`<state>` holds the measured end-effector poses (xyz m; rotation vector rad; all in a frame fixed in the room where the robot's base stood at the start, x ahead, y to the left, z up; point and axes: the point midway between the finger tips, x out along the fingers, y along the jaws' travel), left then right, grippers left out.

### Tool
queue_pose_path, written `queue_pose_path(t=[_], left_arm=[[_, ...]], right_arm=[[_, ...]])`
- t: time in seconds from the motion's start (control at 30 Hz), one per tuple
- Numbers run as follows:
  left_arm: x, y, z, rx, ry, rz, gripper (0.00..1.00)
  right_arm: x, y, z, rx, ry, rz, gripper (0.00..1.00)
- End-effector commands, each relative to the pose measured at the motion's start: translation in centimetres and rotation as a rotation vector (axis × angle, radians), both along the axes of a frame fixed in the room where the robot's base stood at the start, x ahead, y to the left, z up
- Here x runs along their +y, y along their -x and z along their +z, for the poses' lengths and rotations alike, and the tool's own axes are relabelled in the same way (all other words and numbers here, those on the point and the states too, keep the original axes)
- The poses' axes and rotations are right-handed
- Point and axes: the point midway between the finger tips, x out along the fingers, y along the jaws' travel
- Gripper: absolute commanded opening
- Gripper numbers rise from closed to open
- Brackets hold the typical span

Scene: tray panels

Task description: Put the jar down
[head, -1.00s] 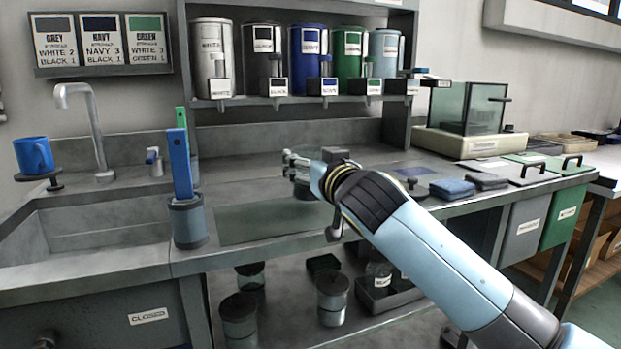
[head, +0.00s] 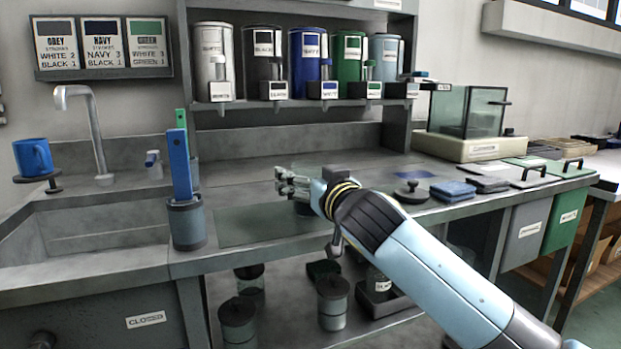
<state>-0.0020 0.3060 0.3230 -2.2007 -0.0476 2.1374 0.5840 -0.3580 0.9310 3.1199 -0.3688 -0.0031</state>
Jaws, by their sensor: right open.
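My right gripper (head: 282,182) is open over the back part of the counter, its fingers pointing left. A dark round lid with a knob (head: 411,191) lies on the counter to the right of my forearm. My left gripper is out of view.
A dark green mat (head: 245,228) lies on the counter. A holder (head: 187,222) with blue and green handles stands left, beside the sink (head: 100,232). Labelled canisters fill the upper shelf. Lidded jars (head: 332,303) stand below. Folded blue cloths (head: 452,190) lie right.

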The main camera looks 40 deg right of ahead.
Motion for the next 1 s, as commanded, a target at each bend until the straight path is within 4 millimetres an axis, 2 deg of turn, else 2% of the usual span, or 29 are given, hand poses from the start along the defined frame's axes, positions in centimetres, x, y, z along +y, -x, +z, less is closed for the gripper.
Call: queue_pose_path(t=[0.07, 0.17, 0.4, 0.6, 0.77, 1.0], left_arm=[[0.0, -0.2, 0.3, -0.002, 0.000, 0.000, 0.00], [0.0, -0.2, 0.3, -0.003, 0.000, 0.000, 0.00], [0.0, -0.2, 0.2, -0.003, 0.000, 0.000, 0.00], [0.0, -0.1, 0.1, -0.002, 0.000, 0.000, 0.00], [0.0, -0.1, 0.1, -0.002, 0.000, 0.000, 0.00], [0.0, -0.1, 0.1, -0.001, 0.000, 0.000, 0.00]], right_arm=[[0.0, 0.2, 0.4, 0.000, 0.000, 0.000, 0.91], [0.4, 1.6, 0.1, 0.002, 0.001, 0.001, 0.91], [1.7, 7.0, 0.1, 0.003, 0.000, 0.001, 0.91], [2.5, 10.4, 0.1, 0.002, 0.001, 0.000, 0.91], [2.8, 11.6, 0.2, 0.001, 0.000, -0.001, 0.91], [2.8, 11.7, 0.3, -0.001, 0.000, -0.001, 0.91]])
